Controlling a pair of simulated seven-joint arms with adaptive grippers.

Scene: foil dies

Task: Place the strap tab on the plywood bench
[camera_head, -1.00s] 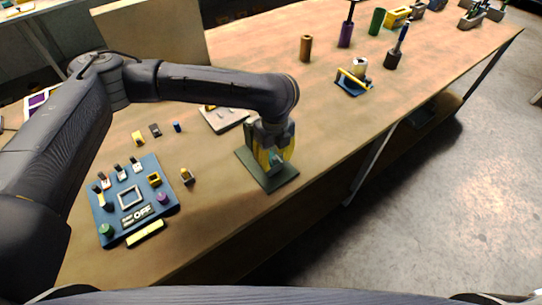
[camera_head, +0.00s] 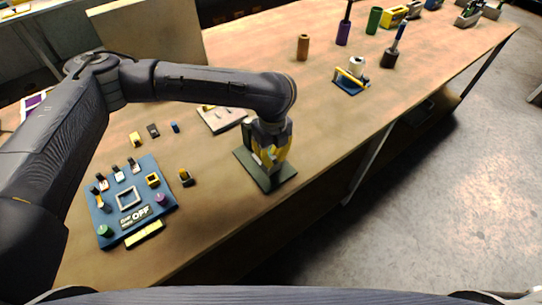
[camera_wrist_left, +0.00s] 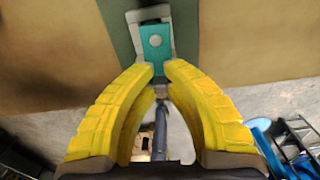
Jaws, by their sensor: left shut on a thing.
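A teal strap tab (camera_wrist_left: 154,42) with a round hole shows in the left wrist view, between the two yellow fingertips. My left gripper (camera_head: 267,163) is shut on its near end. The tab's far part is over a light grey fixture on a dark green plate (camera_head: 281,177). I cannot tell whether the tab still touches the fixture. In the head view the gripper hides the tab and most of the fixture. The plywood bench (camera_head: 235,205) runs under the plate and has bare wood around it. My right gripper is not in view.
A blue control panel (camera_head: 117,188) with knobs and switches lies to the left. A small yellow-black piece (camera_head: 185,177) stands between panel and plate. A grey tray (camera_head: 222,119) lies behind the gripper. A blue stand (camera_head: 351,87) is to the right. The bench's front edge is close.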

